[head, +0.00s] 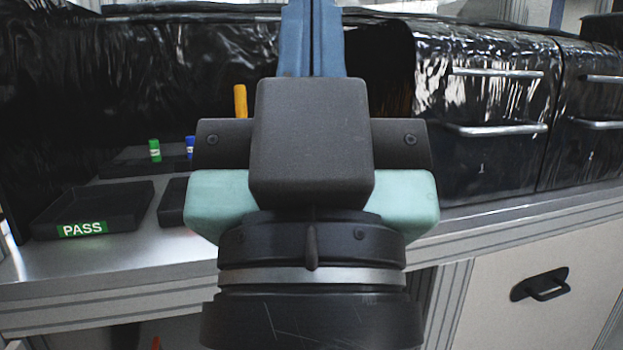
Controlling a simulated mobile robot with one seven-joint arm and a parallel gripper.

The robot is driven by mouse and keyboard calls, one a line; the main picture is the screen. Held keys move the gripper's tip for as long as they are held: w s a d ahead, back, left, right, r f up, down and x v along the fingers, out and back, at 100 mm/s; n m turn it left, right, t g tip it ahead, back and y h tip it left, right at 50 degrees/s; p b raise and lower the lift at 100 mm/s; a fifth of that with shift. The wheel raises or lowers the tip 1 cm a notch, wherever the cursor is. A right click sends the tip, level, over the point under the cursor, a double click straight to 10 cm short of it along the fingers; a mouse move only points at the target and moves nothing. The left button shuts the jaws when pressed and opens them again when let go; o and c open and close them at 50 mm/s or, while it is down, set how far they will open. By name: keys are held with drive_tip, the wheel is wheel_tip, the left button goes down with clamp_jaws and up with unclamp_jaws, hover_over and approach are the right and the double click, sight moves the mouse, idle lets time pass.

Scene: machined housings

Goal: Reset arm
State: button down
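My gripper (313,30) is in the middle of the head view, seen from behind, pointing up and away. Its two blue fingers lie side by side with only a thin dark line between them, so it looks shut. I see nothing held between them. The fingertips reach the top edge of the picture, so their very ends are not clear. The dark gripper body and pale green block hide the middle of the workbench.
A black tray marked PASS (125,208) sits on the metal workbench (120,260) at left. Behind it are a green cylinder (154,150), a blue one (190,147) and an orange upright piece (240,102). Black-wrapped drawers (490,105) stand at right, above a handled cabinet (560,260).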

wheel_tip(320, 180, up, 23)
drive_tip(key=p, duration=2)
drive_tip(key=c, duration=1.5)
unclamp_jaws()
drive_tip(key=shift+r+p, duration=0.15)
drive_tip(key=shift+p, duration=0.3)
drive_tip(key=shift+c, duration=0.2)
drive_tip(key=shift+o, duration=1.1)
drive_tip(key=o, duration=0.5)
